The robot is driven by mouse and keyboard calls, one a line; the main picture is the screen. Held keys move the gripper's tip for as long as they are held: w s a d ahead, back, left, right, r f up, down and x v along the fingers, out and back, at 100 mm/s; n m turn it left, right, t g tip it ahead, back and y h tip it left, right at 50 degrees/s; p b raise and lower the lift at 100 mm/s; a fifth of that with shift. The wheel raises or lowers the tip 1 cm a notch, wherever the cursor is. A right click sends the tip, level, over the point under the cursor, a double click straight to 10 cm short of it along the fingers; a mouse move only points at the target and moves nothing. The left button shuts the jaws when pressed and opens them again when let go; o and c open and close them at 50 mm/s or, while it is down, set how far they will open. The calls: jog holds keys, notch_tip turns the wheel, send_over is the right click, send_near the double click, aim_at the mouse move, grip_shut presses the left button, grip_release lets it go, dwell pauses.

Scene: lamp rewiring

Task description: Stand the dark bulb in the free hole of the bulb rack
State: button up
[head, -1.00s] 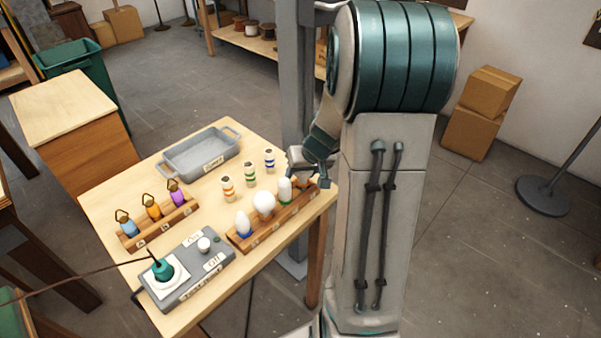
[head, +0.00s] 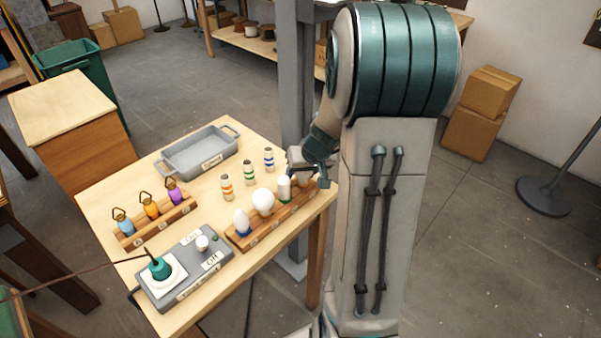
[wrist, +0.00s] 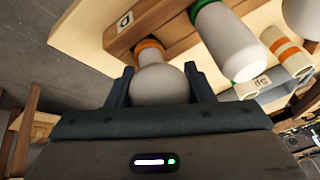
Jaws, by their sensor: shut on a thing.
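The bulb rack (head: 270,226) is a wooden strip along the table's right side. It holds a blue-collared bulb (head: 242,223), a round white bulb (head: 263,202) and a green-collared bulb (head: 284,188). My gripper (head: 307,176) is at the rack's far right end. In the wrist view my gripper (wrist: 162,88) is shut on a pale grey, rounded bulb (wrist: 162,84) with an orange collar (wrist: 150,46), which I take for the dark bulb. Its collar end is at the rack by the label D (wrist: 125,20). The hole is hidden, so I cannot tell how deep the bulb sits.
The green-collared bulb (wrist: 225,45) stands close beside my gripper. Several small banded cylinders (head: 249,173) stand behind the rack. A grey tray (head: 200,155), a rack of coloured lamps (head: 152,218) and a grey switch box (head: 185,270) occupy the rest of the table.

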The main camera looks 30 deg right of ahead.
jog(key=shift+f, duration=0.1)
dwell(0.5)
jog(key=o, duration=1)
jog(key=v, duration=1.4)
